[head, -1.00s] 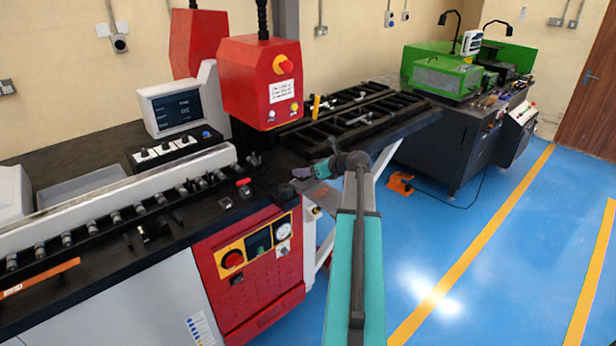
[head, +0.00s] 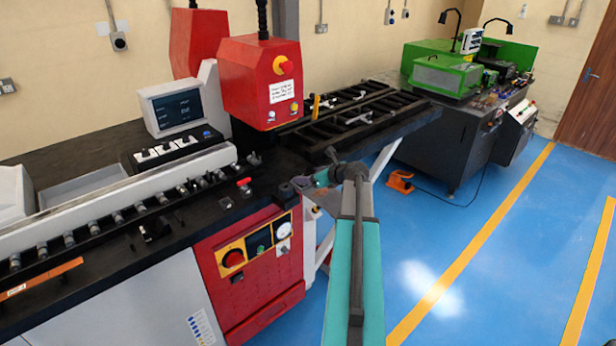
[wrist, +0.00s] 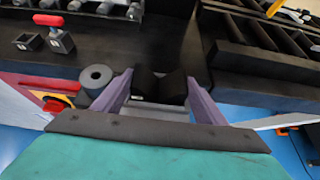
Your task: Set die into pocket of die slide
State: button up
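My gripper (wrist: 159,77) has its two purple fingers set wide apart, beside the machine's front edge; it also shows in the head view (head: 302,184). A dark block with a V-shaped notch (wrist: 145,85), which looks like the die, sits between the fingers in the wrist view. The fingers stand on either side of it; whether they touch it I cannot tell. A pale grey surface (wrist: 155,109) shows below the block. The block is not clear in the head view. I cannot make out the die slide's pocket.
A grey round piece with a hole (wrist: 97,78) stands just left of the fingers. A red-handled clamp (wrist: 48,20) is further left. The red press head (head: 260,85) rises behind. A black roller table (head: 365,110) extends right.

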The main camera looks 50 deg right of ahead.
jog(key=o, duration=0.4)
jog(key=shift+o, duration=0.2)
jog(key=shift+r, duration=0.15)
jog(key=b+v, duration=0.3)
jog(key=v, duration=0.9)
dwell(0.5)
